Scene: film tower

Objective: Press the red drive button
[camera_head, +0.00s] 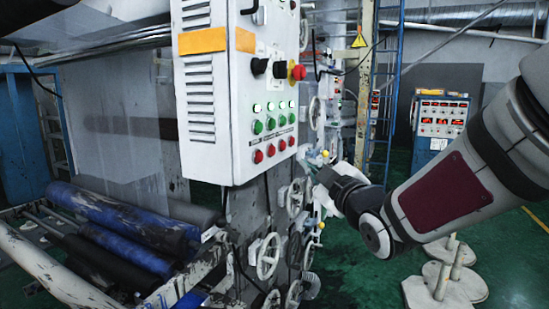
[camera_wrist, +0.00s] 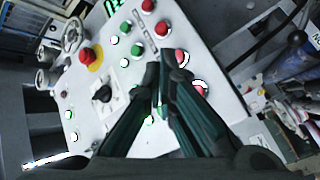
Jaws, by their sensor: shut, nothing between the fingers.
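A row of red push buttons (camera_head: 271,150) runs along the bottom of the white control box (camera_head: 215,130), under a row of green buttons (camera_head: 271,124). Their labels are too small to read, so I cannot tell which one is the drive button. In the wrist view, red buttons (camera_wrist: 162,28) run diagonally beside the fingers. My gripper (camera_wrist: 168,66) is shut and empty, its tips over the panel beside one red button (camera_wrist: 182,58). Another red button (camera_wrist: 199,86) is partly covered by a finger. Contact cannot be told. In the head view, my gripper (camera_head: 318,172) is right of the box's lower edge.
A red mushroom knob (camera_head: 297,72) on a yellow ring and black selector knobs (camera_head: 260,66) sit higher on the panel. Handwheels (camera_head: 268,256) and blue rollers (camera_head: 125,215) are below. A second control cabinet (camera_head: 440,120) stands behind at right.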

